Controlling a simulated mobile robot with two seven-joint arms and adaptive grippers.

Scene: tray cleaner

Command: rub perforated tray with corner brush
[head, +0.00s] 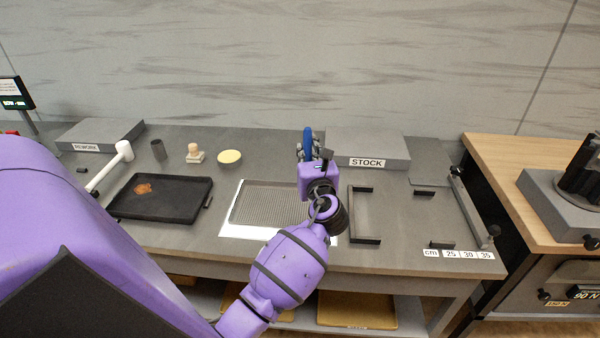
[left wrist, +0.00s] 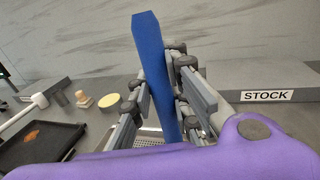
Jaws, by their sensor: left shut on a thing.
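The perforated tray (head: 262,203) lies flat in a bright white area in the middle of the bench. My arm hides its right part, and a sliver of it (left wrist: 150,138) shows low in the left wrist view. My left gripper (head: 308,150) is above the bench at the tray's far right side. It is shut on a long blue handle (left wrist: 150,62), which I take for the corner brush's; the handle stands up between the fingers. The bristles are hidden. My right gripper is out of view.
A black tray (head: 160,212) with an orange stain lies at the left, near a white-headed tool (head: 124,151), a small wooden-knobbed brush (head: 194,152) and a yellow round pad (head: 229,157). The STOCK block (head: 385,148) stands behind right; dark brackets (head: 361,189) lie right of the tray.

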